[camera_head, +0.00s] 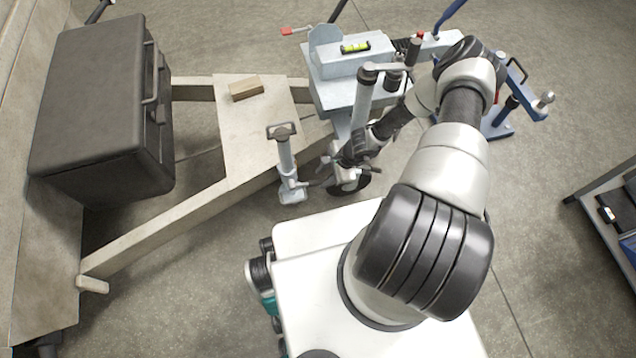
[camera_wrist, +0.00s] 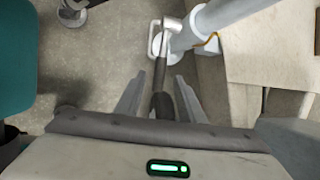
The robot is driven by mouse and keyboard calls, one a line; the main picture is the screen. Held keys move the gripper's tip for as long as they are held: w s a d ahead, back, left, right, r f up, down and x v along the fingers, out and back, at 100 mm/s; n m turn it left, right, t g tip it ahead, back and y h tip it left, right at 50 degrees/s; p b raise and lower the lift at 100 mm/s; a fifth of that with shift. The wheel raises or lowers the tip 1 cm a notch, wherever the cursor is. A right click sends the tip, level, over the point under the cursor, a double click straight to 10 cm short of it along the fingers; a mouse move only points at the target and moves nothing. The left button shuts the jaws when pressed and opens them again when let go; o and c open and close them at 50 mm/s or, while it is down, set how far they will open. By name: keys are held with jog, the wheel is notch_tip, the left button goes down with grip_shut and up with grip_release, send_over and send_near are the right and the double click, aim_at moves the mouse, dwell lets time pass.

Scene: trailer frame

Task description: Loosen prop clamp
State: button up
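The prop stand (camera_head: 286,158) is a pale grey tube with a T-handle on top and a foot plate below, beside the trailer frame (camera_head: 190,209). In the wrist view, a pale tube (camera_wrist: 226,14) runs to the upper right, with a metal clamp (camera_wrist: 176,42) beside it. A clamp lever with a dark grip (camera_wrist: 162,104) points back towards me. My gripper (camera_wrist: 160,80) has its two grey fingers apart, one on each side of this grip, with visible gaps. In the head view, my gripper (camera_head: 340,163) is low near the prop stand, partly hidden by my arm.
A black case (camera_head: 95,105) stands on the left. A wooden block (camera_head: 246,88) lies on the frame's board. A pale blue housing with a spirit level (camera_head: 355,47) and a crank post (camera_head: 362,105) stand close to my arm. A shelf (camera_head: 610,215) is at right.

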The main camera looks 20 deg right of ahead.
aim_at(317, 182)
jog(key=b+x, duration=0.1)
jog(key=x, duration=0.4)
grip_shut()
